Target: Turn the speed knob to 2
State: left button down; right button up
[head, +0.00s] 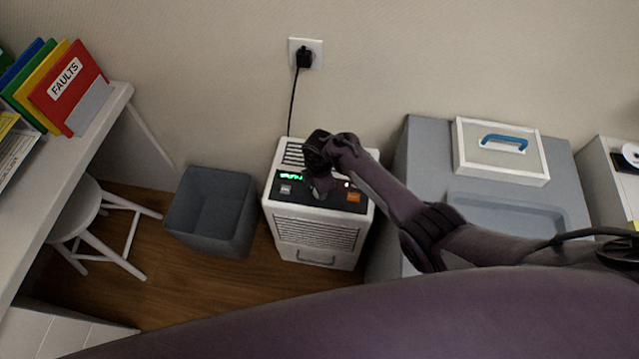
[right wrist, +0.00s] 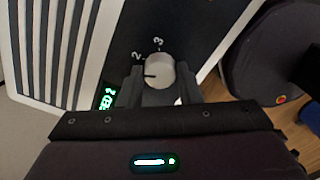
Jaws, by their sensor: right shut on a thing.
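The speed knob (right wrist: 159,72) is a pale round dial on the dark panel of a white dehumidifier-like unit (head: 318,232). In the right wrist view the numbers 2 and 3 show beside its far side. A dark mark on the knob points left, toward my left-hand finger and below the 2. My right gripper (right wrist: 158,88) has one finger on each side of the knob and is shut on it. A green display (right wrist: 106,97) is partly hidden and seems to end in 2. In the head view my right gripper (head: 323,186) covers the knob. My left gripper is out of view.
A grey bin (head: 210,213) stands left of the unit. A grey cabinet (head: 420,150) with a white, blue-handled case (head: 500,165) is to the right. A black plug (head: 304,58) and cord run down the wall behind. An orange button (head: 353,197) is near my gripper.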

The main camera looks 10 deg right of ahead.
jog(key=m+p, duration=0.1)
jog(key=m, duration=0.3)
jog(key=shift+a+m, duration=0.1)
jog(key=shift+m, duration=0.3)
dwell(0.4)
jog(key=o, duration=1)
jog(key=shift+c, duration=0.2)
notch_tip(320, 180, up, 8)
jog(key=shift+f+p, duration=0.1)
jog(key=shift+p, duration=1.05)
